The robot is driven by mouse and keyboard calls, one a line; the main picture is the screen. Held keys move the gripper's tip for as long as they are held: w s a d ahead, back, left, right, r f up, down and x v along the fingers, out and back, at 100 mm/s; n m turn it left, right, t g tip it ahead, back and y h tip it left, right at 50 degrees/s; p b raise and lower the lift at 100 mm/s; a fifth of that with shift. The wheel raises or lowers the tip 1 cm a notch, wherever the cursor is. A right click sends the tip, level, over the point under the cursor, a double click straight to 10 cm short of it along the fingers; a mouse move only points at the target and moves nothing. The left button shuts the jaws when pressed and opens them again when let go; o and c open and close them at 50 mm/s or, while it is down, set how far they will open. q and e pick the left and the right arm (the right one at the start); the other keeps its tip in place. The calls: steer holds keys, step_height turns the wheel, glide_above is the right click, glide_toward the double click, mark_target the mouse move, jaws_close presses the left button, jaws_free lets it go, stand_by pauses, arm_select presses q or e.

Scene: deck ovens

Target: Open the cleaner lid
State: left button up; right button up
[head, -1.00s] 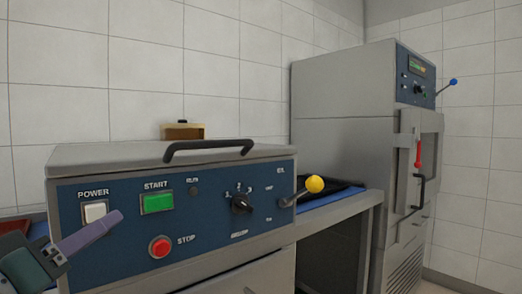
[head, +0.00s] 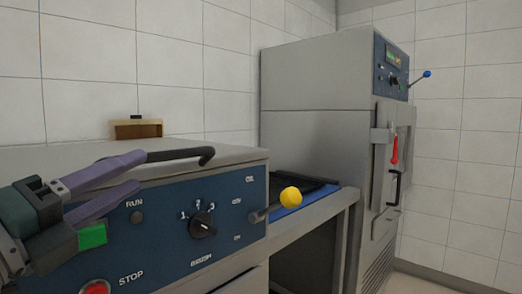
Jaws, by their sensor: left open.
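The cleaner is the grey machine with a blue front panel (head: 165,240). Its lid (head: 235,154) lies flat on top, closed, with a black bar handle (head: 185,153) along its front edge. My left gripper (head: 140,172) comes in from the left with its two purple fingers apart and nothing between them. Its upper finger overlaps the left part of the handle in the picture, hiding that end. The lower finger is in front of the panel, over part of the green start button (head: 92,236). I cannot tell whether a finger touches the handle. My right gripper is not in view.
A brown box (head: 138,129) is behind the lid. A tall grey oven (head: 315,110) stands at the right.

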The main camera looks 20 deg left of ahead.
mark_target(157, 161)
arm_select(q)
steer(key=x, duration=0.8)
steer(key=shift+p, duration=0.35)
steer(key=shift+c, duration=0.4)
jaws_close()
stand_by(0.6)
